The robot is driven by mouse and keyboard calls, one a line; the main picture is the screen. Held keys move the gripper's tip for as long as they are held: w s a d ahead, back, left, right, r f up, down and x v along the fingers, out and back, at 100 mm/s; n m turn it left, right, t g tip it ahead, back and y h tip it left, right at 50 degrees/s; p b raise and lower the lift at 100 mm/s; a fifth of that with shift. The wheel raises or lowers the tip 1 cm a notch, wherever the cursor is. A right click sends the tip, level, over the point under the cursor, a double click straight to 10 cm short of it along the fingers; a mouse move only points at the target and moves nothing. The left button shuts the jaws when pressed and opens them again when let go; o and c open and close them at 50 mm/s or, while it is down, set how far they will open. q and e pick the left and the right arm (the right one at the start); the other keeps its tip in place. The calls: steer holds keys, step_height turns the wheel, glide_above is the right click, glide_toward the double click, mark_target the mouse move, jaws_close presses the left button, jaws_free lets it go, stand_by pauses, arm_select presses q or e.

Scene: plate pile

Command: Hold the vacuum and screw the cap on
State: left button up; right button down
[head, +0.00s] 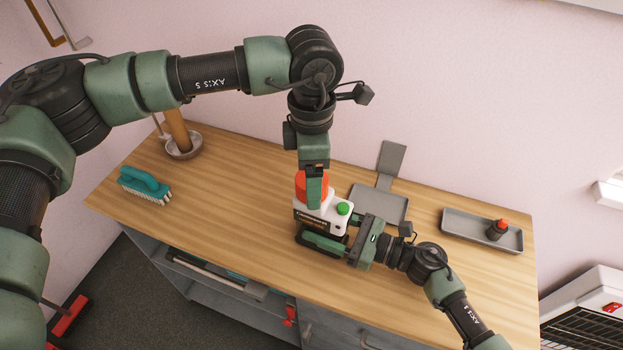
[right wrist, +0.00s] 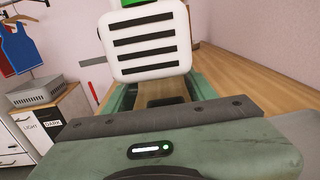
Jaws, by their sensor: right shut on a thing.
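A white container (head: 335,224) with a dark label, a green knob (head: 343,208) and a large red top (head: 301,187) stands near the middle of the wooden table. In the right wrist view its white side (right wrist: 150,42) shows dark slots, with a bit of green above. My right gripper (head: 318,236) comes from the right and is shut on the container's lower part. My left gripper (head: 314,193) points down from above, in front of the red top. Its fingers overlap there, so I cannot tell whether they grip it. No separate cap can be made out.
On the wooden table (head: 240,185) are a teal brush (head: 145,184) at left, a bowl (head: 184,153) at the back left, a grey dustpan-like plate (head: 380,203) behind my right gripper, and a grey tray (head: 465,226) with a small red-topped dark bottle (head: 497,230) at right.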

mark_target(347, 235)
arm_select(q)
step_height(347, 235, up, 10)
steer(key=shift+r, duration=0.2)
arm_select(e)
steer(key=shift+c, duration=2)
jaws_free()
arm_select(q)
steer(key=shift+f, duration=0.1)
arm_select(e)
steer(key=shift+d, duration=0.1)
steer(key=shift+s+d+f, duration=0.1)
steer(key=shift+d, duration=0.15)
arm_select(q)
step_height(347, 235, down, 3)
steer(key=b, duration=0.3)
arm_select(e)
steer(key=v, duration=0.6)
steer(key=shift+s+d, duration=0.15)
steer(key=shift+d, duration=0.1)
steer(key=shift+s+d, duration=0.1)
steer(key=shift+d, duration=0.2)
